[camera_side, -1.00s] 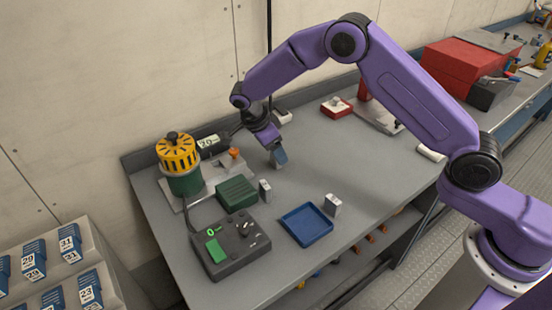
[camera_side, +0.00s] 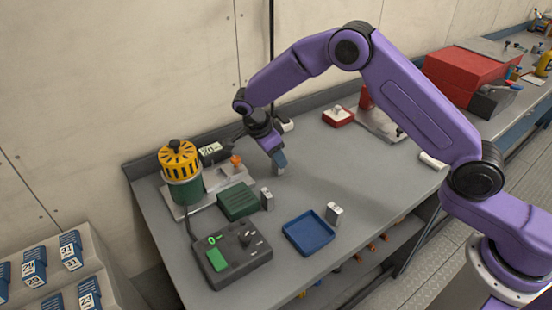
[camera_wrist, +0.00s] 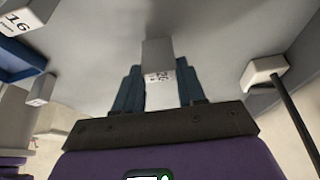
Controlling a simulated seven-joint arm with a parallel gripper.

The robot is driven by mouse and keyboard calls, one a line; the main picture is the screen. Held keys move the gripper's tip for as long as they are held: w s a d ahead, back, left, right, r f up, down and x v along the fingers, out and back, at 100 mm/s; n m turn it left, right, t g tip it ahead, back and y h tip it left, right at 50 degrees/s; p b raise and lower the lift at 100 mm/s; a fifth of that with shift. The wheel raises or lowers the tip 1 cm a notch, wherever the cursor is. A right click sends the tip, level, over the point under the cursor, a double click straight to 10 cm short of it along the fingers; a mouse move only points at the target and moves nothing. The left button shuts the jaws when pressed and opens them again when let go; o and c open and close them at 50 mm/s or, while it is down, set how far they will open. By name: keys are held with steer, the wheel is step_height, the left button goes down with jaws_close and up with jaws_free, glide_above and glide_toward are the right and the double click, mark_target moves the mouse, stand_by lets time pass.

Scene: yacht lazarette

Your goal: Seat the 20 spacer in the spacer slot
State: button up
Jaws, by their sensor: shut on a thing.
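My gripper (camera_side: 279,161) is shut on a grey metal block, a spacer (camera_wrist: 157,62), with blue fingers on either side. It is low over the middle of the bench; I cannot tell whether the block touches the top. The block's white label is upside down in the wrist view and not readable for certain. Two other metal blocks stand upright: one (camera_side: 267,199) beside the green ribbed block, and one (camera_side: 333,213) by the blue tray. I cannot make out the spacer slot.
The yellow-topped machine (camera_side: 179,160), green ribbed block (camera_side: 238,202) and control box (camera_side: 230,254) fill the bench's left side. The blue tray (camera_side: 308,240) is at the front. A white fitting with a cord (camera_wrist: 264,73) is behind my gripper.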

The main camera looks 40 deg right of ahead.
step_height(320, 180, up, 3)
steer(key=shift+f, duration=0.2)
steer(key=s+d+r, duration=0.4)
steer(key=s+r, duration=0.6)
steer(key=s, duration=0.4)
steer(key=w+a+m+y, duration=0.4)
steer(key=a+m+y, duration=0.15)
steer(key=m, duration=1.25)
steer(key=w+a+m+y, duration=0.4)
steer(key=a+m, duration=0.2)
steer(key=m, duration=1.1)
steer(key=shift+h, duration=0.25)
steer(key=shift+w+a+f, duration=1)
steer(key=shift+w+f, duration=0.5)
steer(key=shift+w, duration=0.5)
steer(key=shift+w+a+f, duration=0.95)
steer(key=shift+w+f, duration=0.6)
steer(key=shift+w, duration=0.4)
steer(key=shift+w+a+f, duration=1)
steer(key=shift+w+f, duration=0.5)
steer(key=shift+w, duration=0.5)
steer(key=shift+f, duration=1.5)
